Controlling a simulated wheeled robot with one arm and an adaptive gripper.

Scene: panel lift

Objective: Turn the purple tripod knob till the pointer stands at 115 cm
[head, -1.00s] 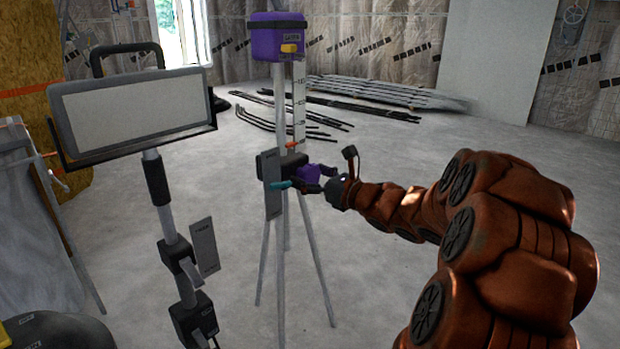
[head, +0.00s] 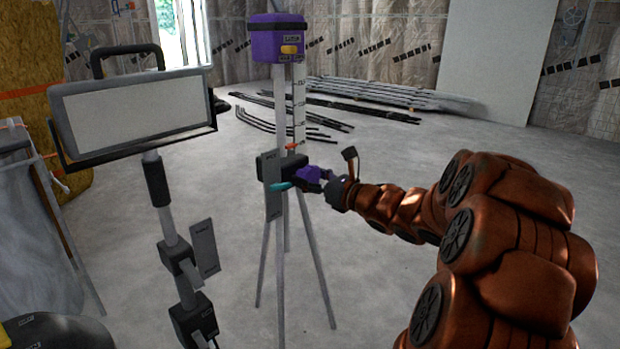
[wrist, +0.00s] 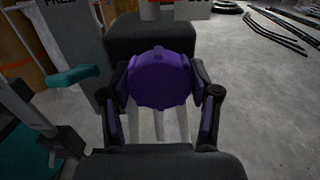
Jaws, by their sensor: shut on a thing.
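The purple knob (wrist: 160,79) sits between the two fingers of my gripper (wrist: 162,95) in the wrist view, and my gripper is shut on it. In the head view the knob (head: 306,174) is on the right side of the tripod's black clamp block (head: 293,163), with my gripper (head: 322,180) reaching it from the right. The orange-red pointer (head: 291,147) stands low on the white scale strip (head: 299,100). The scale's figures are too small to read. A purple laser box (head: 278,42) tops the tripod.
A teal lever (wrist: 73,75) and a grey plate (wrist: 75,40) stand left of the knob. A work lamp (head: 131,108) on its own stand is at the left. Dark bars (head: 300,115) and panels lie on the floor behind.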

